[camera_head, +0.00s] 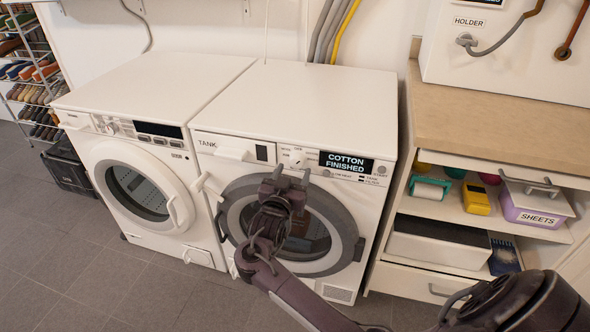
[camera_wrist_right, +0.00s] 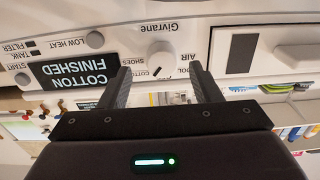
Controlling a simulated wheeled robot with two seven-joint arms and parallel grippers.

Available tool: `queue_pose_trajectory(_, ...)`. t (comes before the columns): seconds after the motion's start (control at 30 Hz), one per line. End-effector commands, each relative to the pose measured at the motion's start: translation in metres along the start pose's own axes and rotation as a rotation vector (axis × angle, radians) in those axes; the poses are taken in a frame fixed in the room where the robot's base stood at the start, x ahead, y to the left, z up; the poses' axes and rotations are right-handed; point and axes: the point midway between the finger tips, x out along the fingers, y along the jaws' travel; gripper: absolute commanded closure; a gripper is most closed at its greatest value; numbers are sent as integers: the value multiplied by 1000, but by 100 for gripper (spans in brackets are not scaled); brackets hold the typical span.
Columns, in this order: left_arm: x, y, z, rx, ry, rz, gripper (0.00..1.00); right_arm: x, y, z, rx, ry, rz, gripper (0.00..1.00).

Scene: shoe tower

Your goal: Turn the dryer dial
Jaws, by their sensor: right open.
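The dryer (camera_head: 330,110) is the right one of two white machines, and its display (camera_head: 346,161) reads "COTTON FINISHED". The dial (camera_head: 295,157) is a round white knob left of the display. It also shows in the right wrist view (camera_wrist_right: 161,56), upside down, with labels such as "AIR" and "SHOES" around it. My right gripper (camera_head: 291,176) is open and empty in front of the panel, just below the dial. In the right wrist view its two fingers (camera_wrist_right: 158,78) point toward the dial, one to each side. I cannot tell whether they touch it. My left gripper is out of view.
A washing machine (camera_head: 150,95) stands left of the dryer. The dryer's round door (camera_head: 347,225) is behind my right arm. At right is a wooden counter (camera_head: 500,125) over shelves with a purple "SHEETS" box (camera_head: 534,203). A shoe rack (camera_head: 38,95) stands far left.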

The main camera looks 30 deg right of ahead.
Motion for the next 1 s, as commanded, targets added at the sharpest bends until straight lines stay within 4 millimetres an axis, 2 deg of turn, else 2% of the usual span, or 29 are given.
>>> queue_pose_trajectory(0.1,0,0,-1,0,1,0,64,17,-1,0,-1,1,-1,42)
queue_pose_trajectory(0.2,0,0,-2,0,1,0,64,25,0,1,-1,0,-2,42)
queue_pose_trajectory(0.53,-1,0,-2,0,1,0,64,29,-1,1,0,-2,-2,42)
queue_pose_trajectory(0.87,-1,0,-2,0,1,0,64,28,-1,1,0,-2,-3,86)
queue_pose_trajectory(1.0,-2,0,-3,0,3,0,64,28,-1,1,-5,-3,-3,87)
